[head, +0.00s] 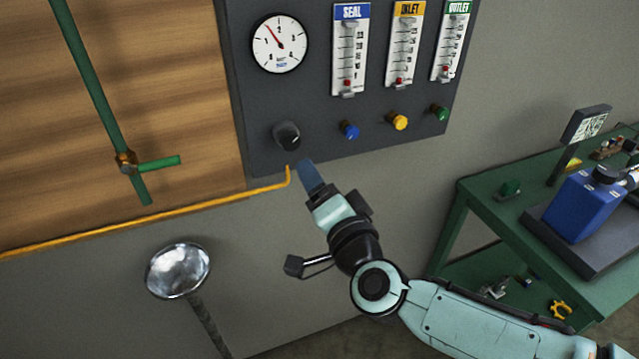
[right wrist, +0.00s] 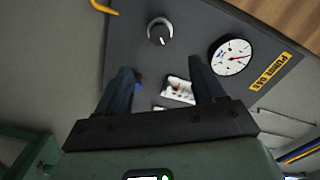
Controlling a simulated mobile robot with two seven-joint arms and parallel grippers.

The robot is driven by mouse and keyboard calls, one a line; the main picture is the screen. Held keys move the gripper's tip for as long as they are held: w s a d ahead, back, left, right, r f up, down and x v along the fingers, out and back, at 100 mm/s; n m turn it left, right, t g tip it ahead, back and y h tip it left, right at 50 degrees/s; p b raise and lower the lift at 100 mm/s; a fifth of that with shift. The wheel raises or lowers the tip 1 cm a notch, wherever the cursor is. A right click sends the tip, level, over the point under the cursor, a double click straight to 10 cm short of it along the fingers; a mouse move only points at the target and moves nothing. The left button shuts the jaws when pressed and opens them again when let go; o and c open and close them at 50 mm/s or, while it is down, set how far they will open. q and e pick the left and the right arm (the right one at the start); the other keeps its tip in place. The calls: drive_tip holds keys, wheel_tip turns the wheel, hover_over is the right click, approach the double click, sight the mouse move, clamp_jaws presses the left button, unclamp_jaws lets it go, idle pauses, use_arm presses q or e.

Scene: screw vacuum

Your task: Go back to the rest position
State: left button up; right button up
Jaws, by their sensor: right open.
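My right gripper (head: 309,178) is in front of the lower edge of the dark control panel (head: 320,80), just below the black knob (head: 287,136). In the right wrist view its two fingers (right wrist: 165,90) are spread apart with nothing between them. The black knob (right wrist: 160,32) shows beyond the fingers in that view, clear of them. The round pressure gauge (head: 280,43) sits above the knob, and it also shows in the right wrist view (right wrist: 232,57). My left gripper is not in either view.
Flowmeters labelled seal (head: 348,50), inlet (head: 404,45) and outlet (head: 451,40) are on the panel. A green table (head: 480,195) with a blue machine (head: 588,205) stands at right. A yellow pipe (head: 150,215), a green pipe valve (head: 127,163) and a metal dish (head: 178,270) are at left.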

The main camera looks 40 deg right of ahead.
idle(0.3)
drive_tip(key=w+a+f+n+g+y+p, duration=0.1)
drive_tip(key=w+a+f+n+g+p, duration=0.15)
drive_tip(key=f, duration=0.75)
drive_tip(key=w+a+f+n+g+y+p, duration=0.1)
drive_tip(key=w+f+n+g, duration=0.2)
drive_tip(key=f, duration=0.6)
drive_tip(key=s+a+f+n+g+y+p, duration=0.1)
drive_tip(key=s+f+g+p, duration=0.1)
drive_tip(key=f, duration=0.7)
drive_tip(key=s+a+f+n+g+y+p, duration=0.1)
drive_tip(key=s+a+f+g, duration=0.15)
drive_tip(key=f, duration=0.65)
drive_tip(key=s+a+f+n+g+y+p, duration=0.1)
drive_tip(key=s+a+f+g+p, duration=0.1)
drive_tip(key=s+f, duration=0.5)
drive_tip(key=s+a+f+n+g+y+p, duration=0.2)
drive_tip(key=s+a+f+g, duration=0.3)
drive_tip(key=s, duration=1.1)
wheel_tip(320, 180, down, 3)
drive_tip(key=shift+s+f+g+y+p, duration=0.2)
drive_tip(key=shift+s+g+y+p, duration=0.15)
drive_tip(key=shift+g, duration=0.45)
